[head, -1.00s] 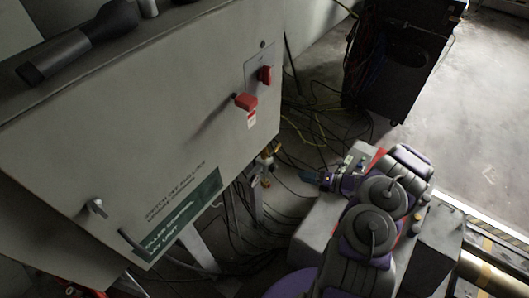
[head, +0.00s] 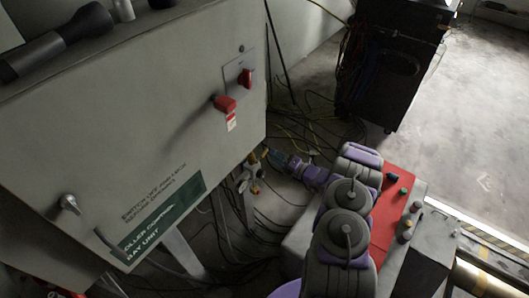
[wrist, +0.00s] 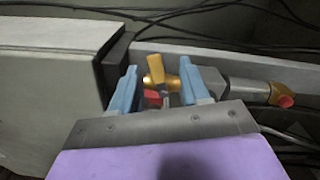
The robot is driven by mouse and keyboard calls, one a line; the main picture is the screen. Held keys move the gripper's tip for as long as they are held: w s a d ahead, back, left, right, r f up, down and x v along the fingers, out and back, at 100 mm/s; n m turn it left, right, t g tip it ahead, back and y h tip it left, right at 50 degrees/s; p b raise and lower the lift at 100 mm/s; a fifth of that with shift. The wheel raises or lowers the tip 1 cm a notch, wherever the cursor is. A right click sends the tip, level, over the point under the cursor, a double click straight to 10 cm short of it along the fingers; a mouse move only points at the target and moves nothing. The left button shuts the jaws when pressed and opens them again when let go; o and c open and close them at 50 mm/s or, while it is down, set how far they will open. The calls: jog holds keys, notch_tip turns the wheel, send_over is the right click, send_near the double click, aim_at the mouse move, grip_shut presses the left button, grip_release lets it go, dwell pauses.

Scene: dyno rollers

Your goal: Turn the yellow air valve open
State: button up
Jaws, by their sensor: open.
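The yellow air valve (wrist: 157,69) shows in the wrist view as a yellow handle on a brass fitting, with a red part below it. My gripper (wrist: 160,88) is open, with its two blue fingers on either side of the valve. I cannot tell whether either finger touches it. In the head view my gripper (head: 281,158) is low beside the right side of the grey cabinet, close to the small valve fittings (head: 253,171). The handle's exact angle is hard to tell there.
The grey control cabinet (head: 120,130) with red switches (head: 225,104) stands at the left. Black and yellow cables (head: 310,120) cover the floor behind my gripper. A red-topped box (head: 393,215) is at the right. A grey pipe with another brass fitting (wrist: 282,93) runs right of the valve.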

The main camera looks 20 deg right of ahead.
aim_at(265, 154)
jog(key=w+a, duration=0.2)
jog(key=w+a+b, duration=0.1)
jog(key=w+a, duration=0.1)
jog(key=a, duration=0.1)
jog(key=shift+w+a+r, duration=0.1)
jog(key=shift+w+a, duration=0.15)
jog(key=shift+w, duration=0.15)
jog(key=shift+w+d, duration=0.15)
jog(key=shift+d, duration=0.65)
jog(key=shift+a, duration=0.7)
jog(key=c, duration=0.6)
jog(key=shift+d, duration=0.1)
grip_shut()
jog(key=shift+d, duration=0.15)
